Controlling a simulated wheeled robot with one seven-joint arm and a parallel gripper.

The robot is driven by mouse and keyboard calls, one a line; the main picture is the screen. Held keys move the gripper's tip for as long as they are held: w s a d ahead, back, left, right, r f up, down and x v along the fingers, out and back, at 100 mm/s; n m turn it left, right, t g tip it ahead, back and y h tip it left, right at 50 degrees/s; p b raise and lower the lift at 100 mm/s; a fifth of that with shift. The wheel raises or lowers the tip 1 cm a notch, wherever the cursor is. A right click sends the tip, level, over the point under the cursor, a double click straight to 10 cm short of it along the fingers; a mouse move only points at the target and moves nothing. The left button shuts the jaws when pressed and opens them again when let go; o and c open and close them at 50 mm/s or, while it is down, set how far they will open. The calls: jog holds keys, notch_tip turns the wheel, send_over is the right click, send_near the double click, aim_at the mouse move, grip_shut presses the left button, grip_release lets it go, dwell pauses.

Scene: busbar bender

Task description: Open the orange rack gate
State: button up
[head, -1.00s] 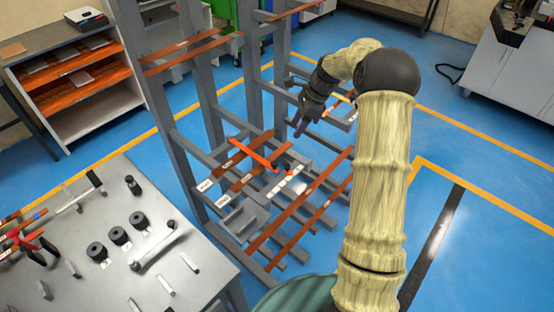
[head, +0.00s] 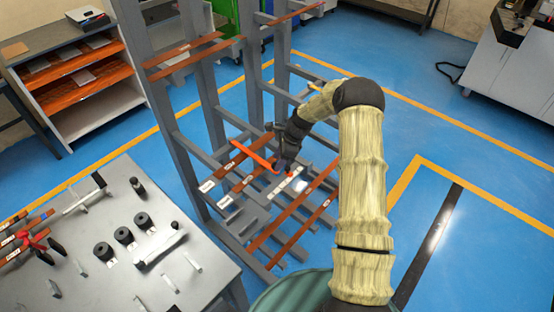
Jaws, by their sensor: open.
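The orange rack gate (head: 252,155) is a thin bright orange bar on the grey rack (head: 160,105). It runs slantwise across the front of a level holding copper and pale bars. My gripper (head: 281,167) is at the right end of the gate, with its fingers pointing down. It is open, but the fingers are small and dark here. I cannot tell whether they touch the gate or stand around its end. The gripper partly hides that end.
Labelled copper bars (head: 290,222) lie on the rack's lower arms, below my gripper. A grey workbench (head: 130,262) with tools and black knobs stands at the front left. An orange-shelved cabinet (head: 75,75) is at the back left.

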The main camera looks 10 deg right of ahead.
jog(key=shift+x, duration=0.8)
grip_shut()
jog(key=shift+w+d, duration=0.1)
jog(key=shift+w, duration=0.05)
